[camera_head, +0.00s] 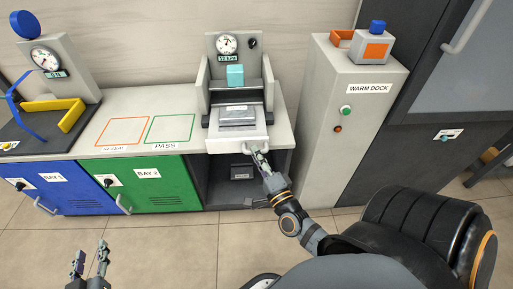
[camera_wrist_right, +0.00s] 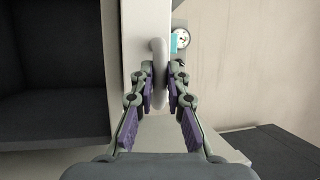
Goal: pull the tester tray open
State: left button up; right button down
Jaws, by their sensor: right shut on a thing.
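The tester (camera_head: 228,70) stands on the counter, with a gauge on top and a teal block on its front. Its pale tray (camera_head: 222,145) lies below, with a grey plate (camera_head: 238,116) on it. The tray's front reaches about the counter's front edge. My right gripper (camera_head: 260,153) is shut on the tray's handle. In the right wrist view the pale curved handle (camera_wrist_right: 158,55) stands between the purple finger pads of the right gripper (camera_wrist_right: 160,90). My left gripper (camera_head: 91,252) is open and empty, low at the left, away from the tester.
The warm dock cabinet (camera_head: 352,115) stands close on the right. Blue (camera_head: 55,190) and green (camera_head: 150,188) bay doors lie below the counter at left. PASS (camera_head: 168,129) and orange-outlined (camera_head: 124,131) areas on the counter are empty. An open dark shelf lies under the tester.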

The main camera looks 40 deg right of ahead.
jog(key=shift+s+a, duration=0.15)
jog(key=shift+s, duration=0.05)
pick_arm(q)
jog(key=shift+w+r, duration=0.2)
jog(key=shift+r, duration=0.25)
pick_arm(e)
jog(key=c, duration=1.6)
grip_release()
jog(key=shift+w, duration=0.1)
jog(key=v, duration=1.2)
